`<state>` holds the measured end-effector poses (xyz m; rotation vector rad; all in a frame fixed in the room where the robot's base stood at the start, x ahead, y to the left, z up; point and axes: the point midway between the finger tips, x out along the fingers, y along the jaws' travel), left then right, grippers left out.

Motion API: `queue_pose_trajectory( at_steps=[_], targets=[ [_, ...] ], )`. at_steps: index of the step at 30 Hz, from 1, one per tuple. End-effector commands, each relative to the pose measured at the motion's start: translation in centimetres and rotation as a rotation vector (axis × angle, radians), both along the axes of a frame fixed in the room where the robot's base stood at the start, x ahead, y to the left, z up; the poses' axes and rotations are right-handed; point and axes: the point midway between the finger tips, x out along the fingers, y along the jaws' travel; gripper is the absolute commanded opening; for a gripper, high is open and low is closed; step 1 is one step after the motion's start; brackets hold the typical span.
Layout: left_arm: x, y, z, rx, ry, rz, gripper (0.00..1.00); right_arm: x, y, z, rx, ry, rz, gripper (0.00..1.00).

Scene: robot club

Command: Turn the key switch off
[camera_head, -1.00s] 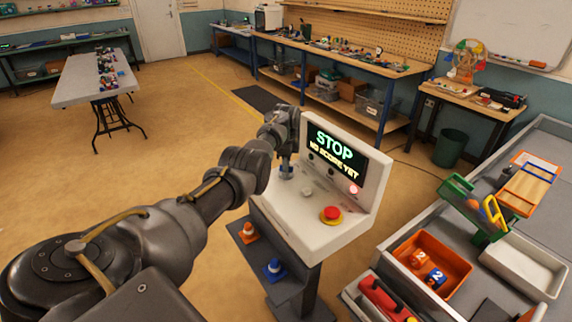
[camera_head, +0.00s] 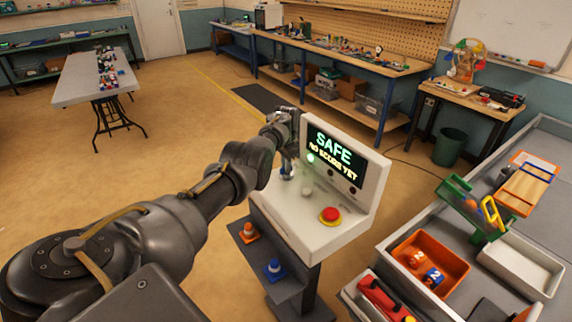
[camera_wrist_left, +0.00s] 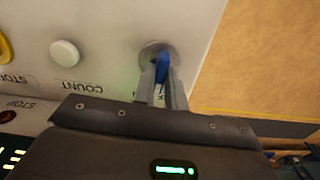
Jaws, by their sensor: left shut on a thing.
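The white control console (camera_head: 290,212) stands in the middle of the head view. Its screen (camera_head: 334,156) reads "SAFE" and "NO SCORE YET", and a green lamp (camera_head: 310,158) is lit at the screen's left. The blue key switch (camera_wrist_left: 163,68) sits in a round metal collar on the console top. My left gripper (camera_wrist_left: 160,82) points down at it, with its fingers shut on the blue key. In the head view my left gripper (camera_head: 287,171) partly hides the key.
A white button (camera_head: 307,192) and a red stop button (camera_head: 330,215) are on the console beside the key. A grey table with an orange bin (camera_head: 455,262) is at the right.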

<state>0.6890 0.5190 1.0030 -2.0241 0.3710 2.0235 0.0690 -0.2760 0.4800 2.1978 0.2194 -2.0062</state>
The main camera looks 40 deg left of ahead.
Motion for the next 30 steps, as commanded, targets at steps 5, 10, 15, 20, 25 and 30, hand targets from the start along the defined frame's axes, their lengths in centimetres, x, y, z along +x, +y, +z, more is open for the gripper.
queue_pose_trajectory(
  at_steps=[5,10,15,20,25,30],
  targets=[
    [-0.02,-0.03,0.01,-0.001,0.001,0.167,0.00,0.03,0.00,0.18,0.000,-0.001,0.000,0.00],
    [-0.03,-0.02,-0.01,0.000,0.002,0.329,0.00,0.04,0.01,0.21,0.000,-0.001,0.000,0.00],
    [-0.01,0.00,0.00,0.000,0.001,0.486,0.00,0.05,0.02,0.17,0.000,-0.001,0.000,0.00],
    [-0.01,0.01,-0.01,0.000,0.001,0.617,0.00,0.06,0.08,0.07,0.001,-0.001,0.000,0.00],
    [-0.02,0.01,-0.05,0.000,0.001,0.729,0.00,0.07,0.18,-0.04,0.002,-0.001,-0.001,0.00],
    [-0.03,0.01,-0.06,0.000,0.001,0.807,0.00,0.06,0.28,-0.12,0.003,-0.001,-0.001,0.00]
  ],
)
